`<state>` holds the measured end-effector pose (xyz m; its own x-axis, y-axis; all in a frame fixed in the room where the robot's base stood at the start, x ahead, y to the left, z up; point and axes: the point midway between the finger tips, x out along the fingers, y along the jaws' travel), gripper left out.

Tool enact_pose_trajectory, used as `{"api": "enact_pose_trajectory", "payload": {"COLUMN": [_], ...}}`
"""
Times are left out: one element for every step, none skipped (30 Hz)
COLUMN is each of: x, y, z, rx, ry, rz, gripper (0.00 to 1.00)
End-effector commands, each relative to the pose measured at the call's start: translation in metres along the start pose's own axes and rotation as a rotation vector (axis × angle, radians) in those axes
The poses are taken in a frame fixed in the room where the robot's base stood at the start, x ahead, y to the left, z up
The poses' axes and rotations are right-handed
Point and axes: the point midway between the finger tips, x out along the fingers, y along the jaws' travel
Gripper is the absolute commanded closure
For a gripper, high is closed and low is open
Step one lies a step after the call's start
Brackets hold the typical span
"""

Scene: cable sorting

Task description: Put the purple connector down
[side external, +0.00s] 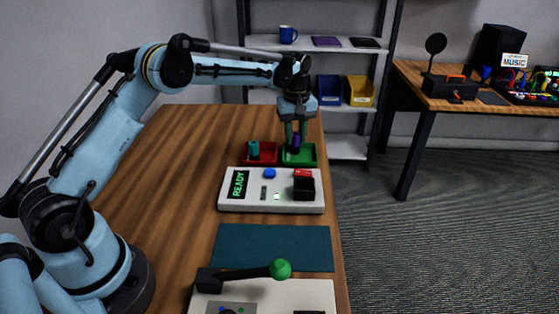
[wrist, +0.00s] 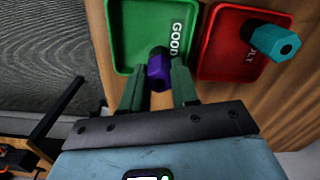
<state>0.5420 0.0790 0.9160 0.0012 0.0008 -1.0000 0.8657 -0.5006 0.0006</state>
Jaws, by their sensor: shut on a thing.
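The purple connector (wrist: 159,70) is between the fingers of my gripper (wrist: 158,85), which is shut on it. In the side external view the purple connector (side external: 296,141) shows at the fingertips of my gripper (side external: 296,136), over the green tray (side external: 309,161). In the wrist view the connector overlaps the near edge of the green tray (wrist: 128,40), marked GOOD. Whether it touches the tray floor cannot be told.
A white device (side external: 245,205) with a READY display, a blue button and a black block stands in front of the trays. A teal mat (side external: 270,248) and a green-knobbed lever (side external: 280,269) lie nearer. The wooden table (side external: 165,190) is clear to the left.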

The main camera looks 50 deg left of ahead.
Motion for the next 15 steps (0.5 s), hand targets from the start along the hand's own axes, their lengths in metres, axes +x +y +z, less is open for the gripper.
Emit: {"api": "enact_pose_trajectory", "payload": {"x": [-0.0003,-0.0003,-0.0004,-0.0003,0.0,0.0009,0.0017,0.0026,0.0027,0.0026,0.0025,0.0025,0.0025,0.0025,0.0024], "y": [0.0001,0.0001,0.0001,0.0001,0.0001,0.0001,0.0001,0.0002,0.0001,0.0001,0.0001,0.0001,0.0001,0.0001,0.0001], "z": [0.0001,0.0001,0.0001,0.0001,0.0001,0.0001,0.0001,0.0001,0.0001,0.0001,0.0001,0.0002,0.0002,0.0002,0.0002], "rx": [0.0,0.0,0.0,0.0,0.0,0.0,0.0,0.0,0.0,0.0,0.0,0.0,0.0,0.0,0.0], "ry": [0.0,0.0,0.0,0.0,0.0,0.0,0.0,0.0,0.0,0.0,0.0,0.0,0.0,0.0,0.0], "rz": [0.0,0.0,0.0,0.0,0.0,0.0,0.0,0.0,0.0,0.0,0.0,0.0,0.0,0.0,0.0], "gripper": [1.0,1.0,1.0,1.0,1.0,1.0,1.0,1.0,0.68,0.63,0.59,0.52,0.48,0.45,0.45]}}
